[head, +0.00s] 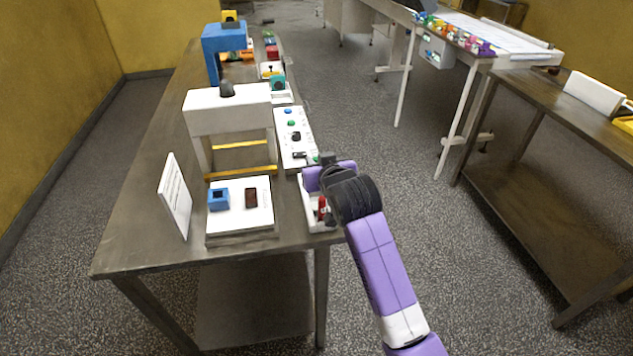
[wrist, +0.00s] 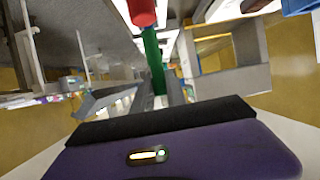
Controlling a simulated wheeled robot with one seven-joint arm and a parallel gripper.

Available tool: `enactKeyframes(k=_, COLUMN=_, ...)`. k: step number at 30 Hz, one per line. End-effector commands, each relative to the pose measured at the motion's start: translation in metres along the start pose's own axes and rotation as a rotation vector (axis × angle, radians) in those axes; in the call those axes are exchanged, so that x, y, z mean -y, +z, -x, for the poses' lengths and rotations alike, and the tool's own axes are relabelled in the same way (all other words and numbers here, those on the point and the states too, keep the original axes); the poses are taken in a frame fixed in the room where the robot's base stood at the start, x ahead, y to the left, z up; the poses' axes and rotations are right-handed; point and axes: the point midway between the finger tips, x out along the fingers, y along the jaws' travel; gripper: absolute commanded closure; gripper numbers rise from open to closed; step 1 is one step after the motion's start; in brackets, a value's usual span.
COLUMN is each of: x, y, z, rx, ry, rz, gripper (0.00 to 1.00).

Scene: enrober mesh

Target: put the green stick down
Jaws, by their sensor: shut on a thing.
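The green stick (wrist: 153,62) shows in the wrist view, running up from between the fingers of my gripper (wrist: 150,98). A red piece (wrist: 142,12) meets its upper end. In the head view my purple gripper (head: 325,178) is above the right front edge of the left table, over a small white tray (head: 309,222). The gripper is shut on the green stick. In the head view the gripper mostly hides the stick. A red thing (head: 321,207) shows at the tray just below the gripper; I cannot tell whether it is joined to the stick.
Left of the tray, a white block (head: 239,226) carries a blue piece (head: 219,198) and a dark brown piece (head: 251,197). A white panel (head: 175,196) stands beside it. A white arch (head: 228,110) and a button panel (head: 295,138) are behind. Open floor lies to the right.

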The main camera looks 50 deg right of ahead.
Motion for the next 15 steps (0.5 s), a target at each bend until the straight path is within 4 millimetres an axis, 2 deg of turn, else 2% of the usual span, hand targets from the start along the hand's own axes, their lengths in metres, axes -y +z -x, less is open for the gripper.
enactKeyframes(k=3, x=0.000, y=0.014, z=-0.006, rx=0.001, ry=0.000, rz=0.000, gripper=1.00)
enactKeyframes(k=8, x=0.000, y=0.024, z=-0.010, rx=0.001, ry=0.000, rz=0.000, gripper=1.00)
enactKeyframes(k=15, x=0.000, y=0.054, z=-0.022, rx=0.001, ry=0.000, rz=0.000, gripper=1.00)
